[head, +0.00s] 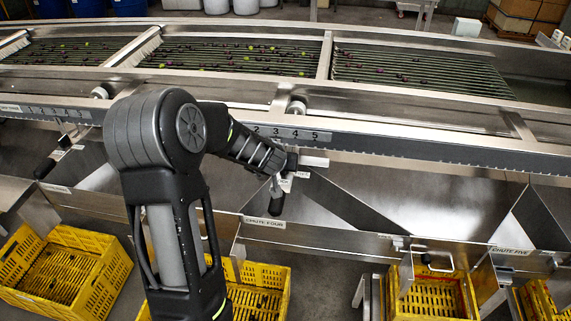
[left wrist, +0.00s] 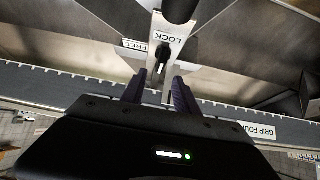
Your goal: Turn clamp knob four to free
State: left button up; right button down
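In the left wrist view, clamp knob four (left wrist: 162,56) is a small black knob on a pale metal bracket. A LOCK label (left wrist: 168,38) is just beyond it, and a FREE label (left wrist: 136,46) is to its left. My left gripper (left wrist: 160,78) is open, its two dark fingers pointing at the knob. The knob lies just beyond or between the fingertips; contact cannot be told. In the head view my left gripper (head: 285,166) is at the bracket above the CHUTE FOUR label (head: 264,222), and the knob is hidden there. My right gripper is not in view.
A black cylindrical handle (head: 276,203) hangs just below the gripper. A steel rail (head: 400,149) runs behind it. Sloped steel chutes (head: 410,195) lie to the right. Yellow crates (head: 119,262) stand below on the floor. Roller lanes (head: 415,72) with fruit are at the back.

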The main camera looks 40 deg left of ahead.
pick_arm(q)
jog(key=shift+b+x, duration=0.85)
jog(key=shift+x, duration=3.1)
grip_shut()
